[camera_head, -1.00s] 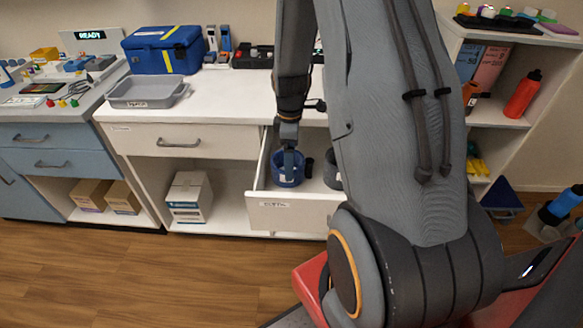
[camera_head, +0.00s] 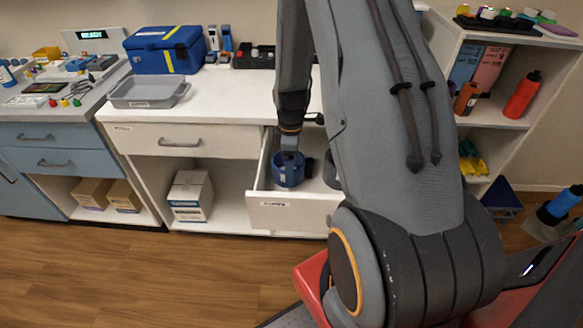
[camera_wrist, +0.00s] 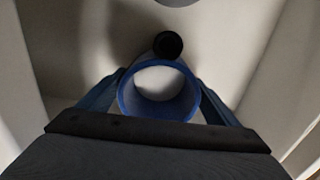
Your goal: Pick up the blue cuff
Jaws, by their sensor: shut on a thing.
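The blue cuff (camera_head: 287,174) is a rolled ring in the open drawer (camera_head: 284,215). In the wrist view the cuff (camera_wrist: 160,90) stands as a blue ring with an open middle. My gripper (camera_head: 289,160) reaches down into the drawer from above. In the wrist view its two blue fingers (camera_wrist: 160,96) are on the left and right sides of the cuff, shut on it. Whether the cuff is lifted off the drawer floor I cannot tell.
A small black cylinder (camera_wrist: 168,45) lies just beyond the cuff. A grey rolled item (camera_head: 331,170) is at the drawer's right, partly behind my arm. The drawer walls are close on both sides. A grey tray (camera_head: 148,103) and blue case (camera_head: 165,62) stand on the counter.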

